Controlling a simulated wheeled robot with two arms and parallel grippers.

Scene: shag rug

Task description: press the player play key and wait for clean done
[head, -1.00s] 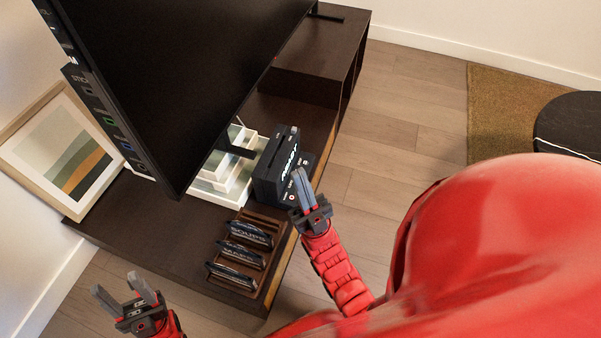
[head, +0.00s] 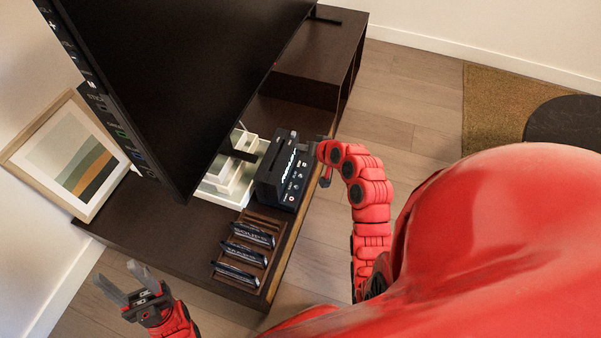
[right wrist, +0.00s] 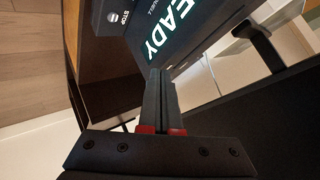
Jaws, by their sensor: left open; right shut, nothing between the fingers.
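The black player (head: 270,178) stands on the dark cabinet beside the television. It has a lit display reading READY and a row of labelled keys on its front; the labels are too small to read in the head view. In the right wrist view part of the player (right wrist: 185,15) shows the letters EADY and a round key labelled STOP (right wrist: 112,17). My right gripper (right wrist: 158,72) is shut and empty, its fingertips close to the player; contact cannot be told. My left gripper (head: 120,279) is open and empty, left of the cabinet.
A brown rack (head: 270,275) with several dark cartridges sits in front of the player. The large television (head: 185,80) overhangs the cabinet (head: 165,240). Pale stacked trays (head: 222,190) stand behind the player. A framed picture (head: 75,160) leans on the wall.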

